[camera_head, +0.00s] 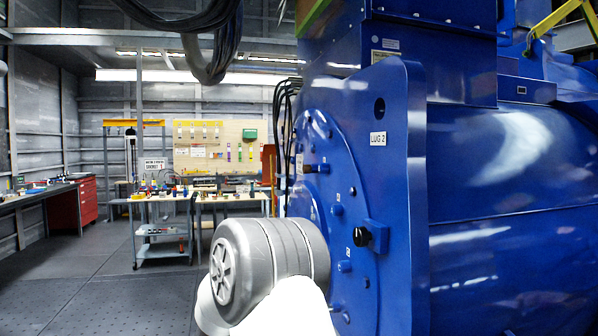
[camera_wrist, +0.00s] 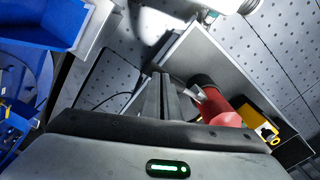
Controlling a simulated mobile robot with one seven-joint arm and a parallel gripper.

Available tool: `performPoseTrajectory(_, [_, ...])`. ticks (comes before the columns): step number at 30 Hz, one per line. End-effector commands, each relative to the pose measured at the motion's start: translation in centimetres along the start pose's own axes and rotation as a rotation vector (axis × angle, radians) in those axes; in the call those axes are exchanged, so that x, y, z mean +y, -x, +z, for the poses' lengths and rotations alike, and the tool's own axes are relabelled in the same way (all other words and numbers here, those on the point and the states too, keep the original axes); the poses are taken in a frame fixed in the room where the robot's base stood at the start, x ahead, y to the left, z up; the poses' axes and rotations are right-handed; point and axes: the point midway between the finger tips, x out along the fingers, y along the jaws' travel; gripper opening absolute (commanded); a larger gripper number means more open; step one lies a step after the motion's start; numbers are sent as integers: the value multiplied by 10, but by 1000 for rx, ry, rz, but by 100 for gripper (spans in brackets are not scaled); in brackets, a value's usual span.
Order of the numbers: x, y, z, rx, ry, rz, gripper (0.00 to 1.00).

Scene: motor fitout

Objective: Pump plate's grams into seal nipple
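The large blue motor (camera_head: 500,180) fills the right of the head view; a blue part of it also shows at the left of the wrist view (camera_wrist: 35,70). Its round end face carries several small blue fittings, including one (camera_head: 337,210) with a small mark beside it. I cannot tell which fitting is the seal nipple. A small pale plate (camera_head: 384,56) is on the upper housing, its text unreadable. My gripper (camera_wrist: 162,78) shows in the wrist view with its fingers together and nothing visible between them. A red cylinder with a black end (camera_wrist: 222,107) lies to its right, apart from it.
A black knob (camera_head: 373,236) sticks out from the motor's end. The upright blue lug plate (camera_head: 400,180) bears a LUG 2 label. A yellow thing (camera_wrist: 258,122) lies by the red cylinder. A trolley (camera_head: 165,200), benches and a red cabinet (camera_head: 88,200) stand behind, with open floor between.

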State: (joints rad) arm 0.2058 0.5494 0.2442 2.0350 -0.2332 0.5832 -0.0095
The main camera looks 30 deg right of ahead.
Motion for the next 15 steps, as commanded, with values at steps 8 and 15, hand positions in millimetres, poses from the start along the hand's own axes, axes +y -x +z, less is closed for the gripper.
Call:
performPoseTrajectory(8, [-2,-21,0,0,1,-2,0])
performPoseTrajectory(15, [-2,-22,-1,2,2,-3,0])
